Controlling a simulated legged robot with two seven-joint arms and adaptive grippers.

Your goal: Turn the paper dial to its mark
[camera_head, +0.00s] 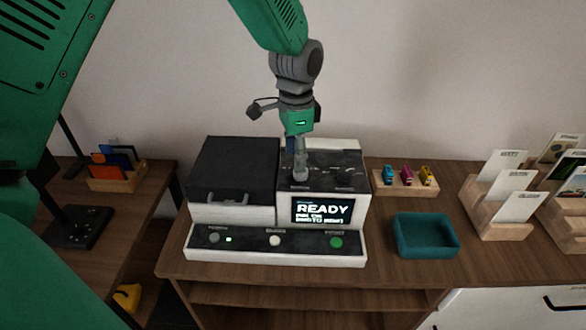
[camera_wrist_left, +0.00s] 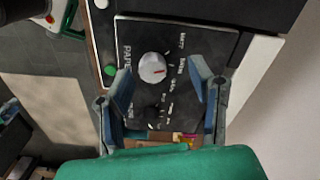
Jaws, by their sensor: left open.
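In the head view the left gripper (camera_head: 298,172) points down over the machine's black top panel (camera_head: 335,172) and hides the dial. My right gripper is not in view.
The machine has a black lid (camera_head: 235,168), a READY screen (camera_head: 322,211) and a front button strip (camera_head: 275,244). To its right are a wooden block with coloured pieces (camera_head: 392,188), a teal tray (camera_head: 427,253) and card holders (camera_head: 500,200). A wooden organiser (camera_head: 117,180) stands left.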

